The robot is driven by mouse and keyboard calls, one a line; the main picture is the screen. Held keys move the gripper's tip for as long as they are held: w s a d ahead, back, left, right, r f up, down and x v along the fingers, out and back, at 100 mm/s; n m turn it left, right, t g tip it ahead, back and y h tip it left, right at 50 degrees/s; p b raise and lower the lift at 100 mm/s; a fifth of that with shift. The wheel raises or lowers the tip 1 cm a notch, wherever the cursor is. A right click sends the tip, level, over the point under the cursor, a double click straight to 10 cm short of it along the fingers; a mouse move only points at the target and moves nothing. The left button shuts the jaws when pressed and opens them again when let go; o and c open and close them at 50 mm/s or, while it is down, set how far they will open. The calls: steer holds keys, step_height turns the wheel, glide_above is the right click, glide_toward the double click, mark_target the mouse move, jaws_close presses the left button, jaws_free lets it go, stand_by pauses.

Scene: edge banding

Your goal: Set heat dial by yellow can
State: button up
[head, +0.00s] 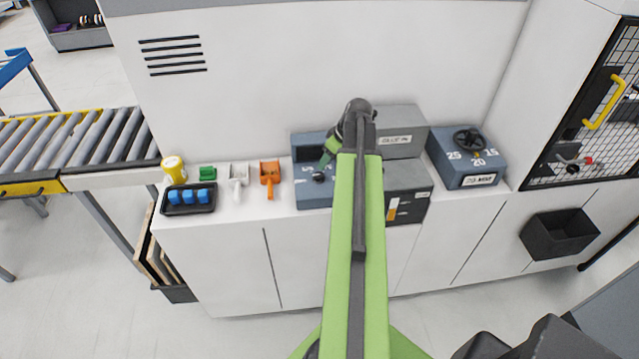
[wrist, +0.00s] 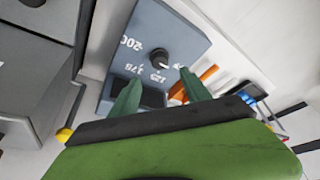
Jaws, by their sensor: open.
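The heat dial is a small black knob (wrist: 160,56) on a blue-grey box (wrist: 130,22). White numbers surround it, among them 200 and 125. In the head view the knob (head: 318,177) shows on the box's sloped front (head: 304,193). My gripper (wrist: 158,86) is open, its two green fingers apart and empty near the panel. The knob shows beyond and between the fingertips; I see no grip on it. In the head view my gripper (head: 331,152) is over this box, partly hidden by my arm. The yellow can (head: 173,169) stands at the counter's left end.
A black tray with blue blocks (head: 188,210), a green block (head: 207,173), a white scoop (head: 238,180) and an orange scoop (head: 270,178) lie left of the box. The grey glue unit (head: 400,142) adjoins it at right. A blue box with a handwheel (head: 467,165) stands further right.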

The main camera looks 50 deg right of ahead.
mark_target(319, 175)
steer(key=b+x, duration=0.7)
steer(key=x, duration=0.2)
steer(key=shift+f, duration=0.4)
steer(key=shift+r, duration=0.1)
